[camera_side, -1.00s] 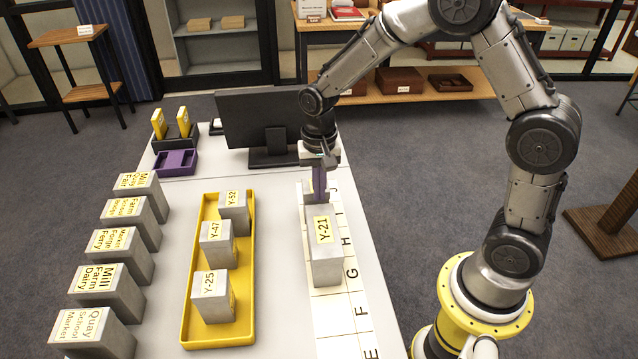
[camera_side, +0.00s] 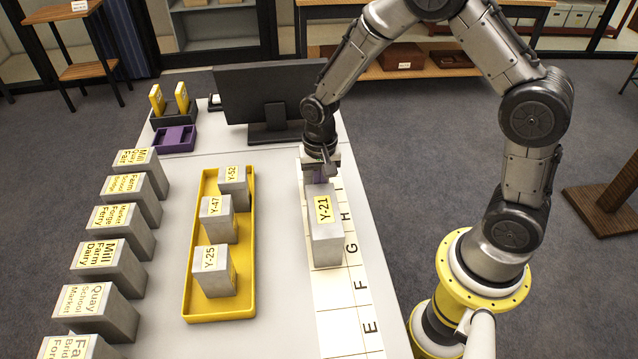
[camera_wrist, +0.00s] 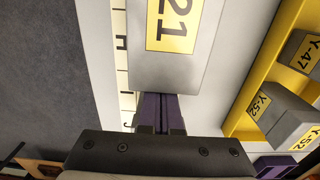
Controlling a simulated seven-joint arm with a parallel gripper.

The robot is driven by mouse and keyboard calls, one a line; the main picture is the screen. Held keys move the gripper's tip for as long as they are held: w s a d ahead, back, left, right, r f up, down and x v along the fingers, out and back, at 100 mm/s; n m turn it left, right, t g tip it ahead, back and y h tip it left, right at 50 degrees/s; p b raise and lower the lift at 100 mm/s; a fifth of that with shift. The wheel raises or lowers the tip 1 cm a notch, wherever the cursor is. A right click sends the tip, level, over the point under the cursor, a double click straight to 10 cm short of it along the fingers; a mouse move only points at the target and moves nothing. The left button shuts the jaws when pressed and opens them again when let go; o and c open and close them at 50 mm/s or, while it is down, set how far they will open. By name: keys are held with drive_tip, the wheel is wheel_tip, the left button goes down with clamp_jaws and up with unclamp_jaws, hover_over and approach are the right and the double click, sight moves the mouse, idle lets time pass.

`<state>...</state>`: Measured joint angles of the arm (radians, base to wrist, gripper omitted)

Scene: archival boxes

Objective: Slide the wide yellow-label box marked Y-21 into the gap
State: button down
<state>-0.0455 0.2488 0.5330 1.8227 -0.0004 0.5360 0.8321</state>
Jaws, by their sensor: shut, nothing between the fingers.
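The grey Y-21 box (camera_side: 326,245) with a yellow label stands upright on a white strip marked with letters (camera_side: 345,300), beside G and H. My gripper (camera_side: 318,180) is at the box's far end in the side view, fingers pointing down. Its purple fingers are shut with nothing between them; their tips are partly hidden behind the box. In the wrist view the shut fingers (camera_wrist: 161,105) are right at the end of the Y-21 box (camera_wrist: 165,72); I cannot tell if they touch it. I cannot make out which space is the gap.
A yellow tray (camera_side: 188,290) left of the strip holds boxes Y-52 (camera_side: 233,188), Y-47 (camera_side: 218,222) and Y-25 (camera_side: 214,272). Several grey boxes (camera_side: 108,270) line the table's left side. A monitor (camera_side: 262,98) and purple tray (camera_side: 175,140) are at the back. The strip's near part is clear.

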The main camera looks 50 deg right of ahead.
sight(325, 217)
drive_tip(key=s+a, duration=0.5)
drive_tip(key=shift+s+a, duration=0.2)
drive_tip(key=shift+s, duration=0.05)
wheel_tip(325, 217, up, 10)
drive_tip(key=shift+f, duration=0.1)
drive_tip(key=s+d+r+t, duration=0.2)
drive_tip(key=r, duration=0.4)
drive_tip(key=s+d+r+t, duration=0.2)
drive_tip(key=d+r, duration=0.1)
drive_tip(key=r, duration=0.4)
drive_tip(key=s+d+n+t, duration=0.1)
drive_tip(key=s+d+n, duration=0.1)
drive_tip(key=s+n, duration=0.7)
drive_tip(key=shift+s+r+t, duration=0.3)
drive_tip(key=shift+s+r, duration=0.15)
drive_tip(key=shift+s, duration=0.55)
